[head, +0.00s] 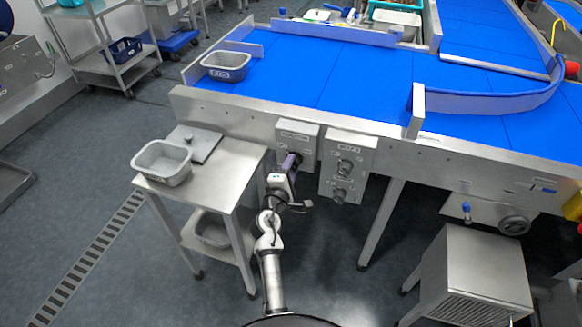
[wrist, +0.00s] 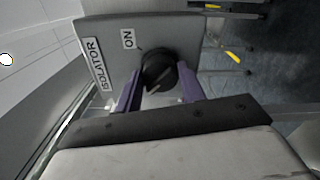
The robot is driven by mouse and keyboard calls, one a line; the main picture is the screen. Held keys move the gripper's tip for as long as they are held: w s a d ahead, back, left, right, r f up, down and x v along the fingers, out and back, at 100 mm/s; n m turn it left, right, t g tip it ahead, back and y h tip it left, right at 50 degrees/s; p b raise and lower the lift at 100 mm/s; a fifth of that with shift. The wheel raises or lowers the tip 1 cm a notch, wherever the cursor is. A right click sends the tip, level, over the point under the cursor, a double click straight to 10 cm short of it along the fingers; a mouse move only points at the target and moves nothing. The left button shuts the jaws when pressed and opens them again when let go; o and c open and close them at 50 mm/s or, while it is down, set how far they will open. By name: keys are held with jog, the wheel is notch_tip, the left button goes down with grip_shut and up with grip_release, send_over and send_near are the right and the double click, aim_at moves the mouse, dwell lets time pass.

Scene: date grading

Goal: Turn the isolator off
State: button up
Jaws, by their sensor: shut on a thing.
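The isolator is a grey metal box (head: 298,131) on the front side of the blue-belted conveyor; its face (wrist: 105,57) also shows in the wrist view. That face carries an ISOLATOR label (wrist: 94,65) and an ON label (wrist: 128,39). Its black rotary knob (wrist: 158,68) sits between the two purple fingers of my gripper (wrist: 159,88), which is shut on it. In the head view my gripper (head: 291,161) reaches up to the box and hides the knob. I cannot tell exactly which way the knob points.
A second control box (head: 347,163) with two knobs hangs just right of the isolator. A steel table (head: 222,175) with a grey tub (head: 162,161) and a flat plate (head: 194,141) stands close on the left. A conveyor leg (head: 382,222) and a steel cabinet (head: 474,270) are to the right.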

jog(key=shift+f, duration=0.1)
jog(key=o, duration=1)
jog(key=shift+c, duration=0.2)
jog(key=shift+s, duration=0.15)
